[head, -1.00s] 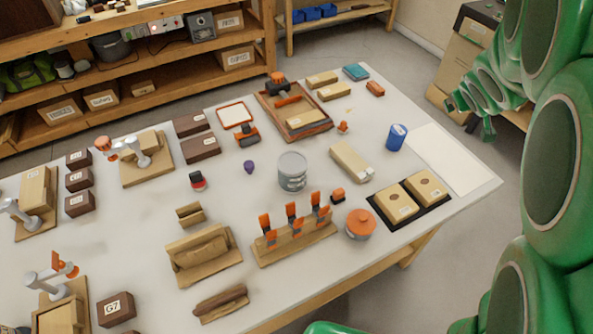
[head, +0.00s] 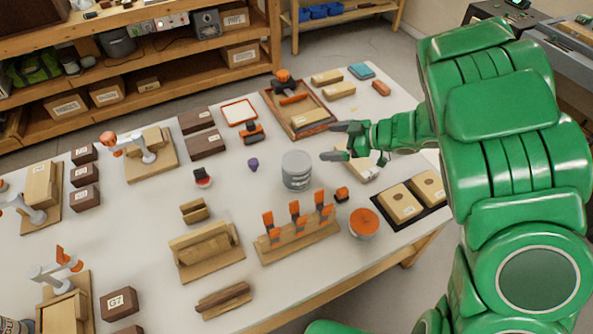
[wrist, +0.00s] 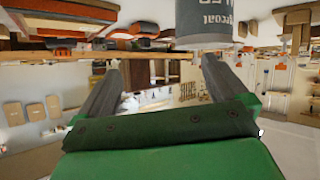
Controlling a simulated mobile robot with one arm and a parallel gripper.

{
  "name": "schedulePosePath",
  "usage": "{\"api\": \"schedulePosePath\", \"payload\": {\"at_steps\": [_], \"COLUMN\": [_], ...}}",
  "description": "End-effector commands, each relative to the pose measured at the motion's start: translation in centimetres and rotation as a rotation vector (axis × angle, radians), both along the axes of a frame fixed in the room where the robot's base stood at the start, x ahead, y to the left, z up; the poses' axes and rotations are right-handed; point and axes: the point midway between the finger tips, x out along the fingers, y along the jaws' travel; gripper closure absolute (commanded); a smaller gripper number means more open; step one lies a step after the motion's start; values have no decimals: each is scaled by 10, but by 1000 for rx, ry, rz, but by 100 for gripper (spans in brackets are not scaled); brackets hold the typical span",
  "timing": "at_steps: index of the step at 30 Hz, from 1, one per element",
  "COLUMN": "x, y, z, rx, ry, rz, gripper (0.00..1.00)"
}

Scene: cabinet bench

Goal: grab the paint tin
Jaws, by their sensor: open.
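The paint tin (head: 296,171) is a grey cylinder standing upright near the middle of the white bench. In the wrist view the tin (wrist: 205,22) shows at the top edge, partly cut off, with its printed lettering upside down. My gripper (head: 338,141) is open and empty, just right of the tin in the head view, with its dark fingers pointing left towards it. In the wrist view my gripper (wrist: 160,62) has its two fingers apart with nothing between them. The tin lies beyond the fingertips; I see no contact.
A block with orange-handled tools (head: 298,238) and an orange-lidded pot (head: 364,223) stand in front of the tin. A wooden tray (head: 300,110) is behind it. A small purple object (head: 253,164) sits to its left.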

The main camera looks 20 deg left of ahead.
Motion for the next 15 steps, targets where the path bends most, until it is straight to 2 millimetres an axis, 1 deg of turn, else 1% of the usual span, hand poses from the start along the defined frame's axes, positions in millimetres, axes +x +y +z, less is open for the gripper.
{"api": "schedulePosePath", "payload": {"at_steps": [1, 3, 6, 9, 15], "x": [-13, -30, -46, -53, -56], "y": [6, 12, 17, 20, 30], "z": [-6, -11, -14, -15, -19], "rx": [24, 55, 80, 93, 95], "ry": [36, 81, 121, 139, 140], "rz": [43, 96, 143, 165, 167], "gripper": [0, 0, 0, 0, 0]}}
